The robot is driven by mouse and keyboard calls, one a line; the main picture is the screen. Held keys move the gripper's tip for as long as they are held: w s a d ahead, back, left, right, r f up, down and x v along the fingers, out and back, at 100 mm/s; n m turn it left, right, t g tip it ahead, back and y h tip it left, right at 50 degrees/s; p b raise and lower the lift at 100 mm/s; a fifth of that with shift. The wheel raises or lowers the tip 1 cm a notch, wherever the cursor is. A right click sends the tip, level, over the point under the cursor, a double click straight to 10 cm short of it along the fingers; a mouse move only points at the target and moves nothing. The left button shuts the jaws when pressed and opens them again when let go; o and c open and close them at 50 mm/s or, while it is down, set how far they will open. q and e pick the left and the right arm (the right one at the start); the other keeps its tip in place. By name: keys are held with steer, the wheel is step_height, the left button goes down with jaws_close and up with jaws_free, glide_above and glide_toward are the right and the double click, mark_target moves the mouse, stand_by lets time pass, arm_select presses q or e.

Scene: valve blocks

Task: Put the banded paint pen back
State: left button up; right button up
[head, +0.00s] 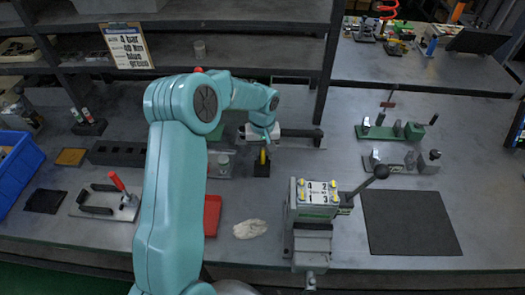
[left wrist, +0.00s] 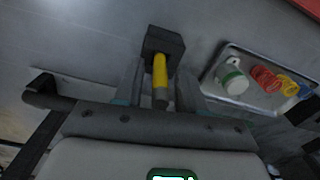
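A yellow pen-like stick (head: 263,156) stands upright in a small black block (head: 262,170) at the middle of the bench. In the left wrist view the yellow stick (left wrist: 160,78) reaches from the dark block (left wrist: 164,42) towards my palm. My left gripper (left wrist: 158,88) has a finger on each side of it, with a visible gap on both sides. In the head view my left gripper (head: 264,140) is just above the block. I cannot make out clear bands on the stick. Pens with red and green parts (head: 82,115) stand in a dark holder (head: 90,128) at the far left. My right gripper is not in view.
A tray with a white-green cup and coloured rings (left wrist: 262,80) lies beside the block. A white-grey glove or rag (head: 250,229), a red tray (head: 212,215) and a valve block with numbered top (head: 318,197) are nearby. A black mat (head: 410,222) lies right.

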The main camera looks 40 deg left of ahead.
arm_select(q)
step_height(320, 180, up, 12)
steer(key=shift+r+b, duration=0.2)
steer(key=shift+b, duration=0.15)
stand_by(0.4)
stand_by(0.3)
